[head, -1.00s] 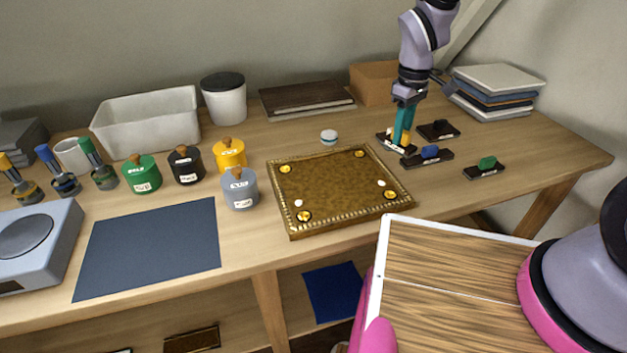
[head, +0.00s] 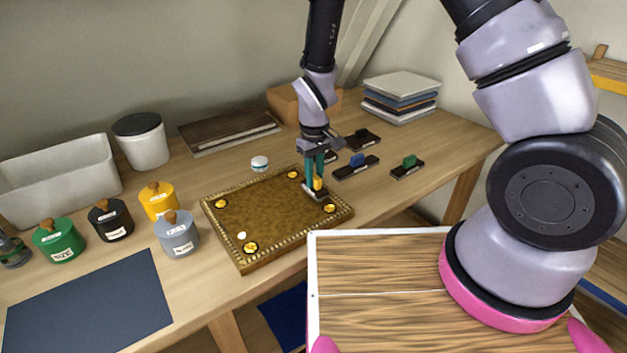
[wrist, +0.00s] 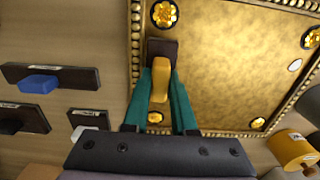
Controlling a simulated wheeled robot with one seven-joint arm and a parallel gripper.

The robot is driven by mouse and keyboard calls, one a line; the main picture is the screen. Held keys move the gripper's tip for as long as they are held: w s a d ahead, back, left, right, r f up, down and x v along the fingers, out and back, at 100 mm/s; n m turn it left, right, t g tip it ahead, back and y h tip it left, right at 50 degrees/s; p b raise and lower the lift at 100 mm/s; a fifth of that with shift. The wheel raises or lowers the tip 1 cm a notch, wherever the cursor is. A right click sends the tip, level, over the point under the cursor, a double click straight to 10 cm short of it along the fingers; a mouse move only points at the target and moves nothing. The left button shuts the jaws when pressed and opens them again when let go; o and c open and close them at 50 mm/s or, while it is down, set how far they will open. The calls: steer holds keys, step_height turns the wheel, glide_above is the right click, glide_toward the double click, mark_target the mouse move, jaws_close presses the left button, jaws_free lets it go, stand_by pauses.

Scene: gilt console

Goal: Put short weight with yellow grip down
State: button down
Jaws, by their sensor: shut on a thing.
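The short weight with yellow grip (head: 317,185) is between the teal fingers of my gripper (head: 316,172), over the right part of the gilt board (head: 240,205). In the wrist view the yellow grip (wrist: 160,80) lies between both fingertips (wrist: 161,95), with its dark base showing beyond. The weight is near the board's beaded right edge, between two gold rosettes. I cannot tell whether its base touches the board.
Weights with blue (head: 357,160), green (head: 409,162) and black (head: 362,135) grips lie right of the board. Lidded pots, including a grey one (head: 178,236), stand to its left. A dark blue mat (head: 90,305) lies at front left.

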steer(key=shift+f, duration=0.5)
steer(key=shift+f, duration=0.15)
steer(key=c, duration=0.7)
jaws_free()
